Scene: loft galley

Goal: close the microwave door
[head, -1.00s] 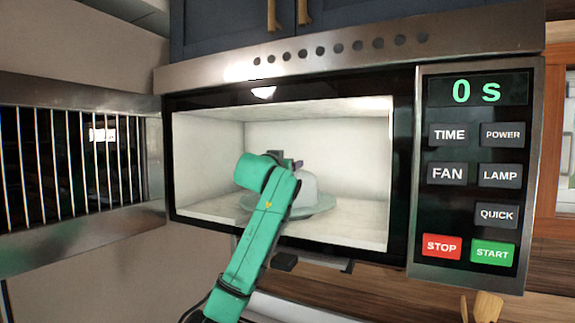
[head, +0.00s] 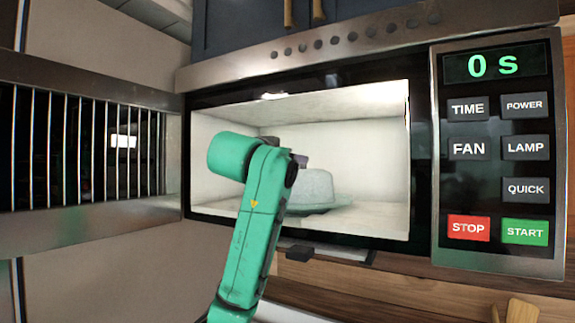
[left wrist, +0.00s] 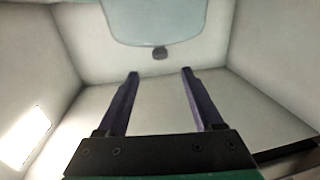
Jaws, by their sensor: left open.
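The microwave (head: 308,242) is open, its lit white cavity facing me. Its door (head: 88,228), a steel frame with a dark barred window, is swung out to the left. My left arm crosses in front of the cavity. My left gripper is mostly hidden behind the arm in the head view, with a purple finger part showing. In the left wrist view, the left gripper (left wrist: 160,74) is open and empty, its two fingers apart among pale cavity walls. It is not seen touching the door. My right gripper is not in view.
The control panel (head: 497,150) on the right reads 0 s. Dark blue cabinets (head: 260,25) hang above. A wooden surface lies below.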

